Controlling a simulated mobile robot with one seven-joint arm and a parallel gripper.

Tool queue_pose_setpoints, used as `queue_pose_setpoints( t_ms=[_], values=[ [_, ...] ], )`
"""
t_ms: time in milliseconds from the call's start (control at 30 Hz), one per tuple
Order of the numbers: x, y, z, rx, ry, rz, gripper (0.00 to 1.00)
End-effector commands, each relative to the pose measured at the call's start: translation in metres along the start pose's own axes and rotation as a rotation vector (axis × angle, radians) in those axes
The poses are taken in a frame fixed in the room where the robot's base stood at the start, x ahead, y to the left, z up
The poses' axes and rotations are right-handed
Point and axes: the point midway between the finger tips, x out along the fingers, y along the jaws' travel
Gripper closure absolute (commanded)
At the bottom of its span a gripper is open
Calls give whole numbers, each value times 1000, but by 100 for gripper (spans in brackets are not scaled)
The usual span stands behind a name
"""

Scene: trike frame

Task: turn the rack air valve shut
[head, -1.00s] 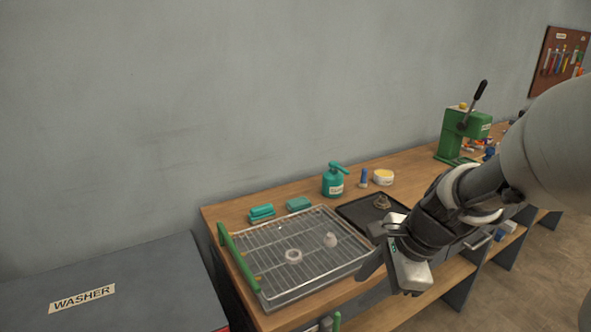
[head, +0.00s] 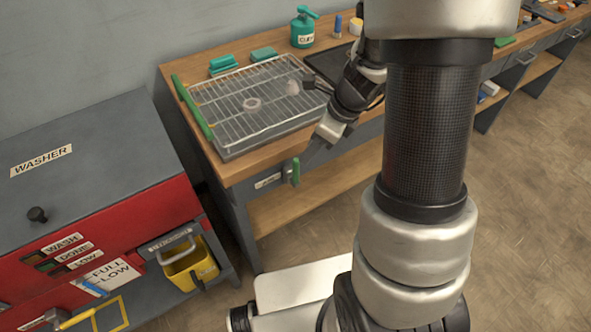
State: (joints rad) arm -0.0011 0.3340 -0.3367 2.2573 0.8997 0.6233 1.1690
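A small valve with a green handle (head: 295,171) is on the bench's front face below the wire rack. The handle looks roughly upright. A white label (head: 268,181) is to its left, too small to read. My gripper (head: 310,156) is just above and right of the green handle, with its dark finger end pointing down and left. It looks apart from the handle, though the depth is hard to judge. The fingers overlap in this view, so I cannot tell whether they are open or shut.
The rack tray (head: 235,150) sits on the bench, with a green bar (head: 192,107) along its left side. The red washer (head: 110,226) stands to the left, with a yellow bucket (head: 192,272) beside it. Open floor lies at right.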

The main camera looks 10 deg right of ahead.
Motion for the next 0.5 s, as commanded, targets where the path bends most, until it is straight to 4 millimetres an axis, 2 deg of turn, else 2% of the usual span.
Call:
queue_pose_setpoints(
  t_ms=[33,200,400,500],
  values=[
    [16,1,-2,-1,2,3,67],
    [54,1,-2,-1,1,3,67],
    [89,0,-1,-2,1,2,67],
    [100,0,-1,-2,0,1,67]
  ],
)
